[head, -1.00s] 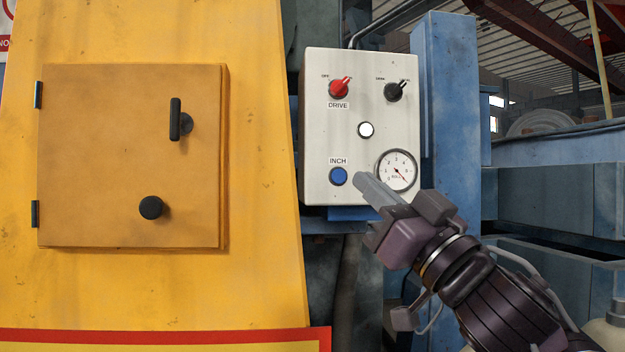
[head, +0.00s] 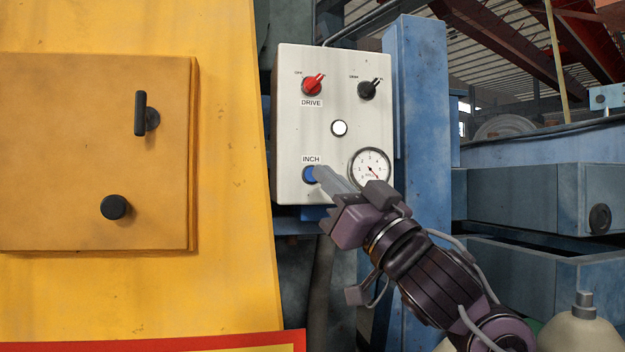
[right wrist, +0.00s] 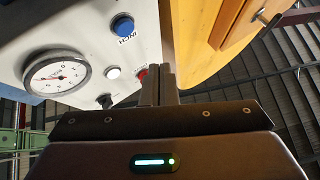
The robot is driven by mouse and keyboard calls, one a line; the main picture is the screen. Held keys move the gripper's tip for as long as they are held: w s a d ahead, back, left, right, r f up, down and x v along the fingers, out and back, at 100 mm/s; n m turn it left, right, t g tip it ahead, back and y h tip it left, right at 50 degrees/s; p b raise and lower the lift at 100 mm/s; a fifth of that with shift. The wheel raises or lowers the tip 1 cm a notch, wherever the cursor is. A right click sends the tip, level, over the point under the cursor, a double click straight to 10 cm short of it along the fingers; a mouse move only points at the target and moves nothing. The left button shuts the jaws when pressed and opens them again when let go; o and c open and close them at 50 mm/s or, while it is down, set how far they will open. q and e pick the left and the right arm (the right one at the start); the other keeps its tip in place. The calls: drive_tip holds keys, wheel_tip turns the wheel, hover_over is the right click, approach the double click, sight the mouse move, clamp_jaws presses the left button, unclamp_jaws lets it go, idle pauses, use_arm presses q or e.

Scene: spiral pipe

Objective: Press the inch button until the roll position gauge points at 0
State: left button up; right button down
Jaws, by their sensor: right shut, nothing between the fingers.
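The blue INCH button (head: 309,174) sits at the lower left of a white control box, under its INCH label. The round roll position gauge (head: 370,166) is to its right; its red needle points to the lower right, away from the low end of the scale. My right gripper (head: 320,172) is shut and empty, its fingertips overlapping the button's right edge in the head view; I cannot tell whether they touch. The right wrist view shows the button (right wrist: 123,26), the gauge (right wrist: 57,74) and the shut fingers (right wrist: 159,84). My left gripper is out of view.
The white control box (head: 290,140) also carries a red DRIVE knob (head: 312,85), a black knob (head: 368,89) and a white lamp (head: 339,128). A yellow panel with a door (head: 80,150) stands to the left. A blue post (head: 420,120) stands right of the box.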

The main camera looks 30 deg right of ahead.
drive_tip(key=shift+w+d, duration=0.3)
drive_tip(key=shift+w, duration=0.8)
drive_tip(key=shift+w+d, duration=0.25)
drive_tip(key=shift+w, duration=0.8)
drive_tip(key=shift+w, duration=0.15)
drive_tip(key=shift+w+d, duration=0.1)
drive_tip(key=shift+w, duration=0.15)
drive_tip(key=shift+w+d+p, duration=0.1)
drive_tip(key=shift+w+p, duration=0.25)
idle(0.9)
drive_tip(key=shift+s, duration=0.1)
idle(0.3)
drive_tip(key=shift+s+a, duration=0.2)
drive_tip(key=shift+s, duration=0.4)
drive_tip(key=s, duration=0.2)
drive_tip(key=s+a, duration=0.1)
drive_tip(key=s, duration=0.2)
drive_tip(key=shift+a, duration=0.1)
